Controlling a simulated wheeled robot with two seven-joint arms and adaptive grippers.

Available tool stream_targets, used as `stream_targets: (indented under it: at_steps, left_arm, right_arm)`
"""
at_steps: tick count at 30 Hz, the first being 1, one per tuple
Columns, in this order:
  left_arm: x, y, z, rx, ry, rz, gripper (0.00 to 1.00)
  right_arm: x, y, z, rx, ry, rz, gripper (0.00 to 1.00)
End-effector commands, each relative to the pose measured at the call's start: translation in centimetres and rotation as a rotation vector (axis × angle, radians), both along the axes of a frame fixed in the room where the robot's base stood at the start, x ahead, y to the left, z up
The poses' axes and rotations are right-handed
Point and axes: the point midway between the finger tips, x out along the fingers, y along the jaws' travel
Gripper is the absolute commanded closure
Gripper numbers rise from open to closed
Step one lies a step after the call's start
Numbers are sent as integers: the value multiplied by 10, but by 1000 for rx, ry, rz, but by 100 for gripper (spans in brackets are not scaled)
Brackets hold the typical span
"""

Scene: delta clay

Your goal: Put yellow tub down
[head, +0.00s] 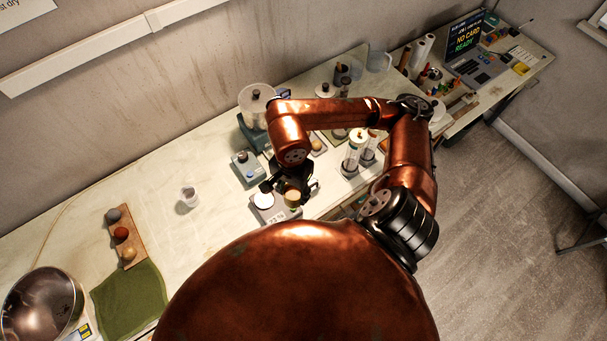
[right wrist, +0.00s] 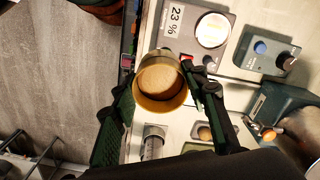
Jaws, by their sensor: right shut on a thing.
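The yellow tub (head: 293,200) is a small round cup with a tan filling. In the right wrist view the tub (right wrist: 160,106) shows from above between the two dark fingers. My right gripper (head: 291,188) is shut on it, one finger on each side, near the counter's front edge. A grey meter (head: 268,212) with a round pale plate sits just left of the tub; its label in the right wrist view reads 23 % (right wrist: 174,18). I cannot tell whether the tub touches the surface below. My left gripper is not in view.
A small blue-grey box (head: 246,170) stands behind the meter. Clear tubes (head: 355,150) on stands are to the right. A white cup (head: 189,196), a wooden strip with several balls (head: 121,233), a green cloth (head: 130,300) and a metal bowl (head: 42,303) are left. The counter between is clear.

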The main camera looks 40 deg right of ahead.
Motion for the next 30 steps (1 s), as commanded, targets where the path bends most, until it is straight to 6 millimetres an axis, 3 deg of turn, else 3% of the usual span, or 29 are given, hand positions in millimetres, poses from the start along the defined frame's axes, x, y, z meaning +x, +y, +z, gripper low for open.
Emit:
stream_targets:
  at_steps: [7, 18, 24, 30]
  left_arm:
    - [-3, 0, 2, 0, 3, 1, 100]
    - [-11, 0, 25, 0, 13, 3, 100]
    - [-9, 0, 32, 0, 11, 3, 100]
    - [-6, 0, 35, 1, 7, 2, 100]
  right_arm:
    - [4, -22, -5, -13, 2, -135, 93]
    - [67, -76, -42, -11, 3, -140, 93]
    - [89, -92, -79, -10, 2, -136, 93]
    - [100, -100, -94, -11, -1, -132, 93]
